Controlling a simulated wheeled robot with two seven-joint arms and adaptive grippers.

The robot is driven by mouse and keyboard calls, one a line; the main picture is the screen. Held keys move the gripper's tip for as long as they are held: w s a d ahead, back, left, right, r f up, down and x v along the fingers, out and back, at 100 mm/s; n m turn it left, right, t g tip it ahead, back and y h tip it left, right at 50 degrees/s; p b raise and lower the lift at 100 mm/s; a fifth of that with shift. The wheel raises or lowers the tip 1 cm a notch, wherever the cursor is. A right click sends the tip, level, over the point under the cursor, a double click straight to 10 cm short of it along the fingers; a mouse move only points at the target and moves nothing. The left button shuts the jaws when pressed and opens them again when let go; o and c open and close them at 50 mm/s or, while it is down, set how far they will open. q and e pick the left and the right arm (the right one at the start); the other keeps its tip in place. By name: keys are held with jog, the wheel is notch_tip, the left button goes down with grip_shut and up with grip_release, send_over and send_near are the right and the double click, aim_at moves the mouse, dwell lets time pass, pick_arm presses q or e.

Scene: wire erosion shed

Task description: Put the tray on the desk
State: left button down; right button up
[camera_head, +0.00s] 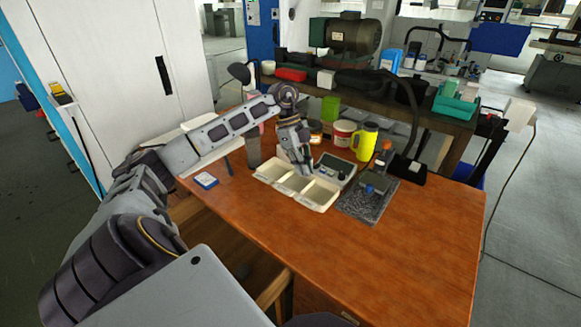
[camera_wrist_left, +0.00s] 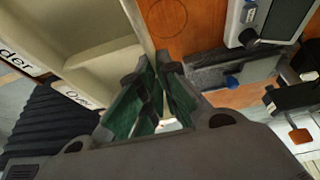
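The cream tray (camera_head: 320,206) with three compartments is over the middle of the wooden desk (camera_head: 340,270). It looks level, and no clear gap shows between it and the desk top. My left gripper (camera_head: 305,170) reaches down at the tray's far side. In the left wrist view, the green-padded fingers (camera_wrist_left: 156,65) close on the tray's rim, with the tray wall (camera_wrist_left: 95,48) running up between the tips. Labels show on the tray there. My right gripper is in neither view.
A dark stone plate (camera_head: 368,205) and a grey device with a display (camera_head: 335,167) are right of the tray. A yellow jug (camera_head: 367,142) and a red-white tin (camera_head: 343,133) stand behind. The desk's front right is clear.

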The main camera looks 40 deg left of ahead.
aim_at(303, 177)
pick_arm(q)
notch_tip(303, 177, down, 5)
jog(key=shift+f+b, duration=0.1)
jog(key=shift+b, duration=0.45)
jog(key=shift+f, duration=0.5)
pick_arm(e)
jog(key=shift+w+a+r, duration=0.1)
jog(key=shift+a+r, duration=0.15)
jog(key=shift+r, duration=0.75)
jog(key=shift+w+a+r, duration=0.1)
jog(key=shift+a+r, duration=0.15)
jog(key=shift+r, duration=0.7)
pick_arm(q)
jog(key=shift+f, duration=0.5)
notch_tip(303, 177, down, 2)
jog(key=shift+f+b, duration=0.25)
jog(key=shift+b, duration=0.2)
jog(key=shift+f, duration=0.15)
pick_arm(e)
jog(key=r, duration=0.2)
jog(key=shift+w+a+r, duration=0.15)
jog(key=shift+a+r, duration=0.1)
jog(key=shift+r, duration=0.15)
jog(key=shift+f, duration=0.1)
